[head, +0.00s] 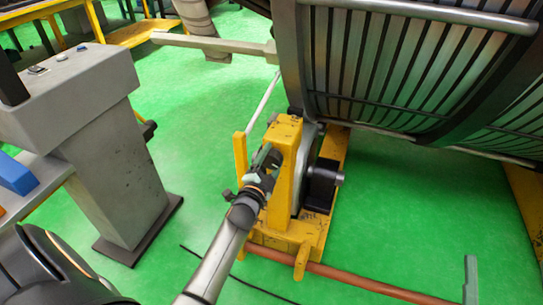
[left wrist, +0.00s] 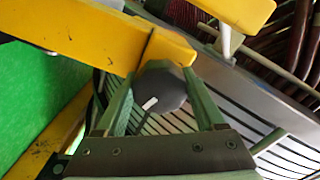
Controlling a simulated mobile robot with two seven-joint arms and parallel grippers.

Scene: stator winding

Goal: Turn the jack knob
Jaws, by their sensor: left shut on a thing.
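The jack knob (left wrist: 160,86) is dark and faceted, with a white mark on its face. In the left wrist view it sits against the jack's yellow frame (left wrist: 85,38). My left gripper (head: 267,158) is at the left side of the yellow jack stand (head: 284,140) in the head view, and its arm hides the knob there. In the left wrist view its two greenish fingers stand on either side of the knob, shut on it. The white mark points down and left. My right gripper is in neither view.
The large slatted stator (head: 420,65) stands above and right of the jack. A grey pedestal console (head: 105,150) stands at left. A reddish-brown pipe (head: 350,280) and a thin black cable (head: 230,276) lie low in front. Green floor (head: 400,215) is clear at right.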

